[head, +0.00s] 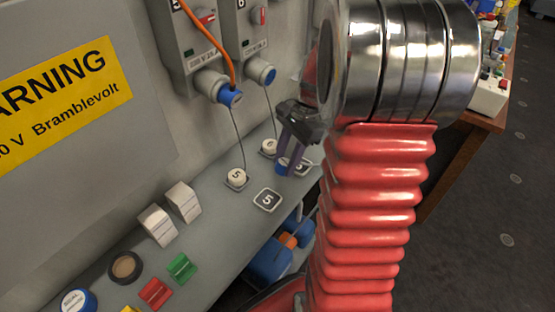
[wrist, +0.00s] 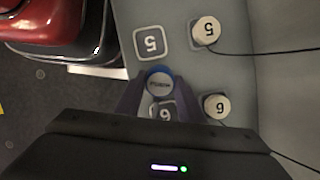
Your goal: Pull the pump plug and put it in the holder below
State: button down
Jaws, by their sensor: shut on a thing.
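A blue plug with a round grey, lettered face (wrist: 160,82) is between the fingers of my gripper (wrist: 158,94). In the head view the plug (head: 282,168) shows as a small blue end at the fingertips of my gripper (head: 287,160), low over the grey ledge. The gripper is shut on it. The plug is beside the square label 6 (head: 303,168), which the gripper partly covers. I cannot tell whether the plug touches the ledge or sits in a holder. Socket 6 (head: 262,71) on the wall has no cable in it. Socket 5 holds a blue plug with an orange cable (head: 229,96).
Tethered white caps 5 (head: 237,178) and 6 (head: 269,147) sit on the ledge (head: 215,240), near label 5 (head: 267,200). White blocks (head: 158,225), a red button (head: 155,292) and a green button (head: 181,267) are further left. Blue equipment (head: 272,262) is below the ledge.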

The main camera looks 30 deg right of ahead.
jog(key=w+d+r+n+h, duration=0.1)
jog(key=w+d+n+h, duration=0.1)
jog(key=d, duration=0.5)
jog(key=shift+w+d+r+n+h, duration=0.2)
jog(key=shift+w+r+n+h, duration=0.15)
jog(key=shift+n+h, duration=0.55)
jog(key=shift+f, duration=0.25)
jog(key=shift+f, duration=2.7)
jog(key=shift+f, duration=0.45)
jog(key=c, duration=1.1)
grip_release()
